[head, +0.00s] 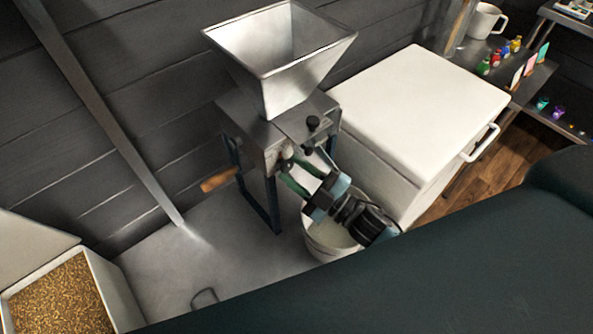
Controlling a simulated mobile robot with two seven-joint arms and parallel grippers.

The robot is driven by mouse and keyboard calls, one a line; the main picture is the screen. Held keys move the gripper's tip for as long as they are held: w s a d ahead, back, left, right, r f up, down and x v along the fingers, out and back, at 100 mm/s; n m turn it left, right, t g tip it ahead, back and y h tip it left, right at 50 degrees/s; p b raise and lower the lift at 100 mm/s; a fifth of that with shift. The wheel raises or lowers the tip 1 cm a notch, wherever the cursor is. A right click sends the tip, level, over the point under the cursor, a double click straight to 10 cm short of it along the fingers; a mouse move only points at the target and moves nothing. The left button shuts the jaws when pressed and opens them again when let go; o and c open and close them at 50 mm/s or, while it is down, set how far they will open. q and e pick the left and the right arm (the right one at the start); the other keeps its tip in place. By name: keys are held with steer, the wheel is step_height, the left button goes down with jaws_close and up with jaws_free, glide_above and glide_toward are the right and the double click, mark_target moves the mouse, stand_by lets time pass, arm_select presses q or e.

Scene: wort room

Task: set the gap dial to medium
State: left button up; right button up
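The grain mill (268,142) stands on a metal surface with a square steel hopper (285,60) on top. A small pale round knob (287,153), which may be the gap dial, sits on the mill's front face. Its markings are too small to read. My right gripper (288,169) is in front of this face, its two green fingers apart and pointing up-left at the knob. The fingertips are close to the knob; I cannot tell whether they touch it. My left gripper is not in view.
A black knob (313,122) is on the mill's upper right, and a wooden crank handle (219,180) sticks out left. A pale bucket (328,246) stands under my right gripper. A white chest (420,100) is close on the right. A grain bin (65,295) is lower left.

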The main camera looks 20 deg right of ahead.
steer(key=o, duration=0.3)
steer(key=shift+s+d+f, duration=0.2)
steer(key=shift+s+d, duration=0.05)
steer(key=shift+s, duration=0.05)
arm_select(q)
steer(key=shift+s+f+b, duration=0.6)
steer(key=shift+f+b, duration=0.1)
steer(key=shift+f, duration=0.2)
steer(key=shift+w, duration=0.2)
arm_select(e)
steer(key=v, duration=0.7)
steer(key=shift+r, duration=0.15)
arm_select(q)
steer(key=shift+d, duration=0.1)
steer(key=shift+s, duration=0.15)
arm_select(e)
steer(key=shift+d, duration=0.1)
